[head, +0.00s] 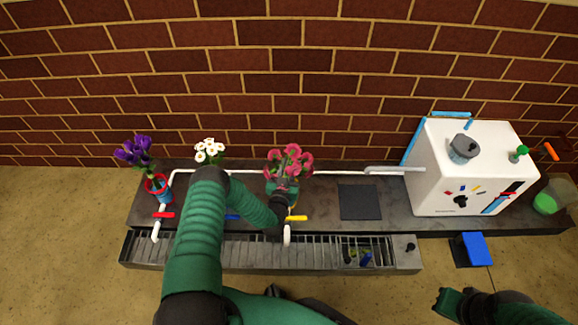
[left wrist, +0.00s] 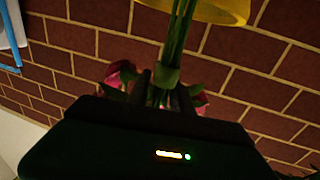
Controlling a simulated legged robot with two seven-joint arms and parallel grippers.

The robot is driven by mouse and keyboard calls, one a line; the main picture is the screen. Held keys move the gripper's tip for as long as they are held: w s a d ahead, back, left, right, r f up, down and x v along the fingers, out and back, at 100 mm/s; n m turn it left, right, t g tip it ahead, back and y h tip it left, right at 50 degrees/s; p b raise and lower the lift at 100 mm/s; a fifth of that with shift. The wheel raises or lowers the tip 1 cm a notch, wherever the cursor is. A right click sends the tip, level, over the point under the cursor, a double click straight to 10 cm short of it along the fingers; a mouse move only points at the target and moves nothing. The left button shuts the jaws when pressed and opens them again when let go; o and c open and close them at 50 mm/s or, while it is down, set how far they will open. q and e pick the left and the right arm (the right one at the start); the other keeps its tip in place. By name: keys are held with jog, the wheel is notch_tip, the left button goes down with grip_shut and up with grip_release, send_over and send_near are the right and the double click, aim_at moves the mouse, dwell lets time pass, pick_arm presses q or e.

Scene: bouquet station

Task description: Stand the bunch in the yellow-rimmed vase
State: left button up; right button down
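The bunch of pink-red flowers (head: 289,160) is at the middle of the back counter in the head view. My left gripper (head: 281,190) is at its stems, just below the blooms. In the left wrist view, my left gripper's dark fingers (left wrist: 163,92) are closed around the green stems (left wrist: 182,35), with pink blooms (left wrist: 122,72) beyond them. The yellow rim of the vase (left wrist: 222,10) shows at the top of that view, and the stems cross it. I cannot tell how deep the stem ends sit. My right gripper (head: 441,301) is empty at the lower right, its fingers apart.
Purple flowers (head: 134,151) stand in a red-rimmed blue vase (head: 158,188) at the left. White flowers (head: 209,150) show behind my left arm. A grated trough (head: 310,252) runs along the front. A yellow tap handle (head: 297,218) is near my left gripper. A white machine (head: 455,185) stands at the right.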

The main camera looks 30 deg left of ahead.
pick_arm(q)
jog(key=o, duration=0.3)
jog(key=shift+o, duration=0.2)
